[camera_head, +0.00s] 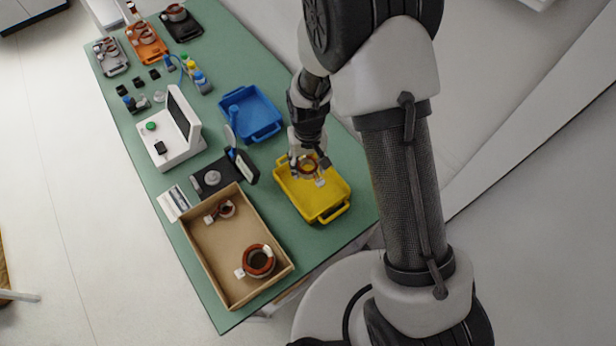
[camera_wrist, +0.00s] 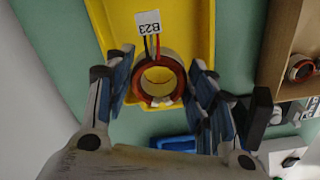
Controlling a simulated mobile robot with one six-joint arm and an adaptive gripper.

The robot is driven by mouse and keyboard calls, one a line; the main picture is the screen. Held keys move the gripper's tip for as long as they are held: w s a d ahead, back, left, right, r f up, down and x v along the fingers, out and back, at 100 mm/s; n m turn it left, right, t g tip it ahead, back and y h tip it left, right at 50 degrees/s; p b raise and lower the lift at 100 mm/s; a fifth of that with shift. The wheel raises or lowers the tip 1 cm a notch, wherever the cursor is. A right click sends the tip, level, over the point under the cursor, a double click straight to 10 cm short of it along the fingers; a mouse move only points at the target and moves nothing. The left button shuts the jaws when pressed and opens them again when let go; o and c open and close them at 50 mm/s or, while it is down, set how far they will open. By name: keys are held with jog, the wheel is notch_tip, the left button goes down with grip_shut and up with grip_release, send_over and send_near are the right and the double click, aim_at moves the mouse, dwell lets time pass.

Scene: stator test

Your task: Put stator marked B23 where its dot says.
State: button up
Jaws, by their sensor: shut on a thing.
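The stator marked B23 (camera_wrist: 160,98) is a copper-wound ring with a white tag, and the tag reads B23, upside down, in the wrist view. My gripper (camera_wrist: 160,88) is shut on it, with a finger on either side of the ring. The yellow tray (camera_head: 327,206) lies beneath the stator on the table. In the head view my gripper (camera_head: 306,160) is over the yellow tray with the stator (camera_head: 307,169) below it. I cannot tell whether the stator touches the tray floor. No dot on the stator is clear to me.
A cardboard box (camera_head: 207,256) with two stators stands left of the yellow tray. A blue tray (camera_head: 252,111) lies behind it. A black device with a screen (camera_head: 246,166) and a white instrument (camera_head: 172,143) stand nearby. Grey, orange and black trays are at the far end.

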jog(key=shift+w+f+b, duration=0.1)
jog(key=shift+f+b, duration=0.45)
jog(key=shift+f, duration=3)
jog(key=shift+f, duration=0.1)
jog(key=o, duration=1.3)
jog(key=shift+o, duration=0.2)
notch_tip(320, 180, up, 12)
jog(key=p, duration=0.2)
jog(key=shift+r, duration=0.2)
jog(key=s+d+r+t, duration=0.1)
jog(key=d+r, duration=0.3)
jog(key=r, duration=0.8)
jog(key=s+d+r+t, duration=0.1)
jog(key=s+d+r, duration=0.2)
jog(key=s+r, duration=0.2)
jog(key=s+d+r+m+t, duration=0.1)
jog(key=s+d+r, duration=0.1)
jog(key=s+r, duration=0.3)
jog(key=s+d+r+m+t, duration=0.1)
jog(key=s+d+r, duration=0.2)
jog(key=s+r, duration=0.3)
jog(key=s, duration=0.2)
jog(key=shift+s+d+t, duration=0.3)
jog(key=shift+s, duration=0.1)
